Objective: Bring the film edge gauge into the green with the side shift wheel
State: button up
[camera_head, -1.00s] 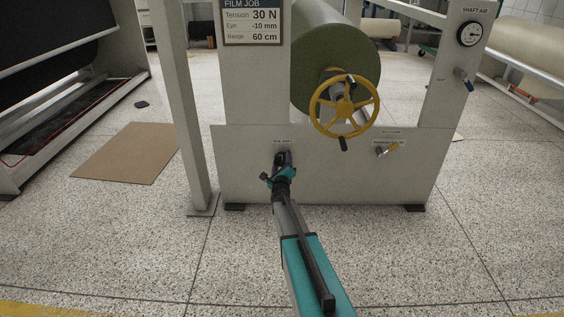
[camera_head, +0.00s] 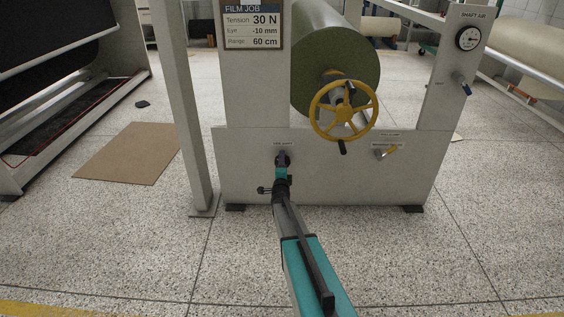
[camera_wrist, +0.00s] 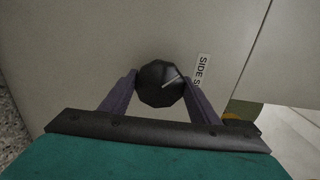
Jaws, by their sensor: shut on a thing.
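The side shift wheel is a small black faceted knob (camera_wrist: 160,84) with a pale pointer line, on the grey front panel of the machine. A label (camera_wrist: 203,70) beginning "SIDE S" is beside it. My gripper (camera_wrist: 160,88) has its two purple fingers shut on the knob, one on each side. In the head view my gripper (camera_head: 282,160) is at the panel's left part and mostly hides the knob. The film edge gauge cannot be made out in these views.
A yellow handwheel (camera_head: 317,117) with a black handle stands out to the right, before a green roll (camera_head: 345,60). A small lever (camera_head: 386,152) is further right. A job sign (camera_head: 253,24) reads Tension 30 N, Eye -10 mm, Range 60 cm. A shaft air dial (camera_head: 468,38) is upper right.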

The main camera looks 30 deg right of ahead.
jog(key=n+p, duration=0.2)
jog(key=n, duration=0.2)
jog(key=shift+r+n, duration=0.1)
jog(key=shift+n, duration=0.2)
jog(key=n+p, duration=0.2)
jog(key=n, duration=0.2)
dwell(0.3)
jog(key=o, duration=1.1)
jog(key=shift+c, duration=0.2)
jog(key=shift+s+p, duration=0.1)
jog(key=shift+p, duration=0.2)
jog(key=p+v, duration=0.3)
jog(key=v, duration=1)
jog(key=shift+s+a, duration=0.2)
jog(key=shift+s, duration=0.05)
